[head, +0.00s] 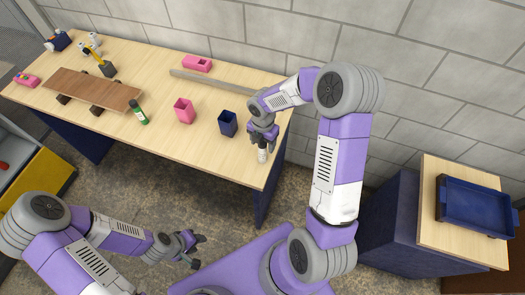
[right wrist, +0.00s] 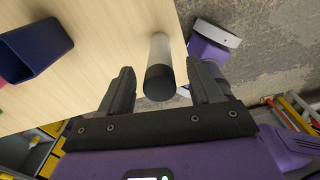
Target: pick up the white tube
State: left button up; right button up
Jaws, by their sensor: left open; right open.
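The white tube (right wrist: 158,52) stands on the table close to its edge, with a dark end towards the camera in the right wrist view. In the head view the tube (head: 262,155) shows just below my right gripper (head: 263,137). My left gripper (head: 196,251) is open and empty, low in front of the table, away from the tube.
A navy cup (head: 228,123) stands left of the tube, with a pink cup (head: 184,111) beyond it. A green bottle (head: 138,112) and a brown board (head: 85,90) on dark blocks lie further left. A grey bar (head: 215,82) lies behind. A blue tray (head: 475,208) sits on a side stand.

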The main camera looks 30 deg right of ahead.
grip_shut()
dwell(0.4)
